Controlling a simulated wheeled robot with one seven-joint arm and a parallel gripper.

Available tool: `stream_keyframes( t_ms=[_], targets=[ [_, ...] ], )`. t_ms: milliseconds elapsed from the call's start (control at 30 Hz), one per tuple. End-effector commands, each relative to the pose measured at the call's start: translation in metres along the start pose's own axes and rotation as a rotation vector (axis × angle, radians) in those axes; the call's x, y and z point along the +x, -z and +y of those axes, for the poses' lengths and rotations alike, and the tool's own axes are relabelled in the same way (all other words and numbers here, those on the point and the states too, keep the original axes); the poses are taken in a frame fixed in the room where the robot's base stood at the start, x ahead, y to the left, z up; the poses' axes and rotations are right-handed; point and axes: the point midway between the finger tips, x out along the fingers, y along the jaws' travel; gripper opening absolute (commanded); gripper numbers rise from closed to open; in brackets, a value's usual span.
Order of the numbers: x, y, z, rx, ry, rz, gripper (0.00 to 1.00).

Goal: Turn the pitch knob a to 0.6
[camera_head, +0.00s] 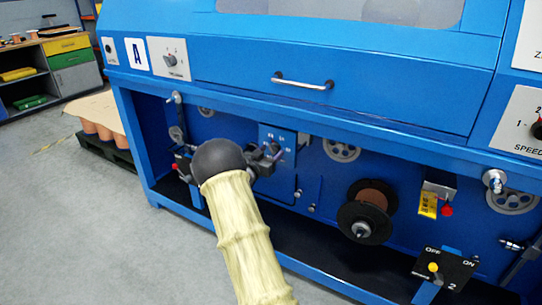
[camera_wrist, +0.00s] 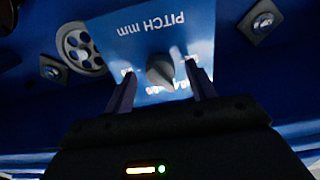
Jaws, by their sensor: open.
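The pitch knob (camera_wrist: 160,68) is a dark grey knob on a blue plate (camera_wrist: 196,22) marked "PITCH mm", which appears upside down in the wrist view. Its tapered end points toward the bottom of that picture. The scale numbers are partly covered by my fingers and too blurred to read. My gripper (camera_wrist: 160,78) is open, with one finger on each side of the knob and a visible gap to both. In the head view my gripper (camera_head: 264,158) is at the blue plate (camera_head: 283,136), and my arm and gripper hide the knob there.
A blue machine frame (camera_head: 330,120) surrounds the plate, with an overhanging panel and handle (camera_head: 303,82) above. A spoked pulley (camera_head: 341,149) and a dark spool (camera_head: 367,212) are to the right. In the wrist view a pulley (camera_wrist: 82,48) and bolt (camera_wrist: 262,21) flank the plate.

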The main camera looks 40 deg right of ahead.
Motion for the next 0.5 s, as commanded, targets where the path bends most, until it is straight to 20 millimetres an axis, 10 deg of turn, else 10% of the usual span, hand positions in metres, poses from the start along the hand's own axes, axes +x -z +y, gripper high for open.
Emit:
stream_keyframes(
  t_ms=[367, 500],
  targets=[
    [0.0096, 0.0003, 0.0001, 0.000, 0.001, 0.000, 0.57],
    [0.0095, 0.0003, 0.0001, 0.000, 0.000, 0.000, 0.33]
  ],
)
